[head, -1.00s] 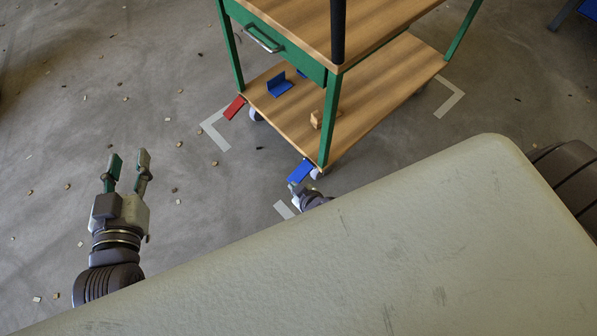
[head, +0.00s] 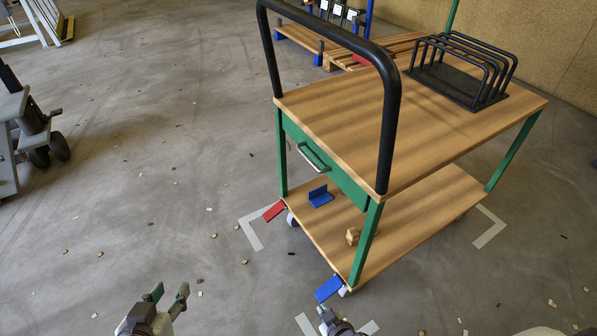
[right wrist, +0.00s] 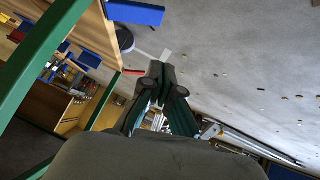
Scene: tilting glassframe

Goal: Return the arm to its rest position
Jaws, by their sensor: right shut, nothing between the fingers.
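My right gripper (head: 325,312) is low in the head view, just below the blue pedal (head: 328,288) at the trolley's near corner. In the right wrist view its fingers (right wrist: 160,72) are shut together with nothing between them. The blue pedal (right wrist: 135,12) shows there too, apart from the fingertips. My left gripper (head: 170,290) is at the bottom left of the head view, open and empty over bare floor. Most of both arms is out of the head view.
The wooden trolley (head: 330,112) has green legs, a black handle (head: 388,120) and a black rack (head: 462,85). A red pedal (head: 274,211) is at its left corner. Blue and wooden pieces lie on its lower shelf (head: 400,225).

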